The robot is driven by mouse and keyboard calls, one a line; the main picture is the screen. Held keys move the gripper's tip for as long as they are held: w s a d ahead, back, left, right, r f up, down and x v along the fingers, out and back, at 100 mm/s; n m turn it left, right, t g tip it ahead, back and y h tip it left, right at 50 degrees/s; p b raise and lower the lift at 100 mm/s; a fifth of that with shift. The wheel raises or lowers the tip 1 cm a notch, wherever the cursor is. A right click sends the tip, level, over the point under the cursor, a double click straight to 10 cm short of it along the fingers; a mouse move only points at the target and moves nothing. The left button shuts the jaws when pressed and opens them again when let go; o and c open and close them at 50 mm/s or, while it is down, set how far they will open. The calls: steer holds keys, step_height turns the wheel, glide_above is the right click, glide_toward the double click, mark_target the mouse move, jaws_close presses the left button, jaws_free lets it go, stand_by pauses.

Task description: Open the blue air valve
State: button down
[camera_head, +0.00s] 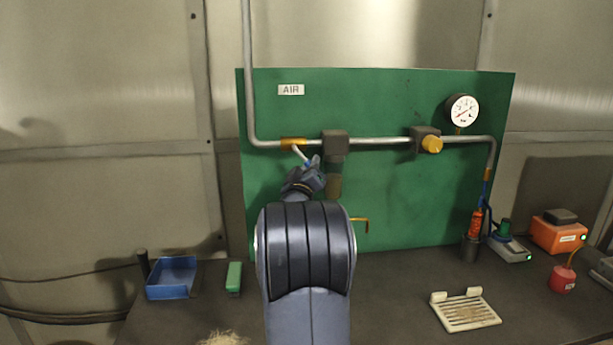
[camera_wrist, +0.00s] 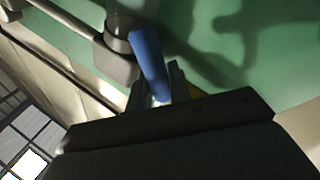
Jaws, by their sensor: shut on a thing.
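The air valve has a brass body (camera_head: 292,143) on the grey pipe, under the AIR label on the green panel. Its pale lever slants down and right from the body to a blue handle (camera_head: 313,161). My gripper (camera_head: 311,170) is at the lower end of this lever, with my arm hiding what lies below. In the wrist view the blue handle (camera_wrist: 148,62) sticks up from between the fingers of my gripper (camera_wrist: 161,92), which is shut on it. The fingertips are partly hidden by the handle and the dark gripper body.
A dark regulator block (camera_head: 335,140) with a bowl stands just right of the valve. A yellow knob (camera_head: 432,144) and a gauge (camera_head: 462,111) are further right. A blue tray (camera_head: 172,278), green block (camera_head: 234,277) and white rack (camera_head: 466,312) lie on the dark bench.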

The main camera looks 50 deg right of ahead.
steer(key=shift+s+d+r+n+t+b, duration=0.2)
steer(key=shift+n+t+b, duration=0.25)
steer(key=shift+n, duration=0.45)
steer(key=c, duration=1.3)
jaws_free()
steer(key=shift+r, duration=0.1)
steer(key=shift+c, duration=0.2)
steer(key=b+v, duration=0.3)
steer(key=v, duration=0.8)
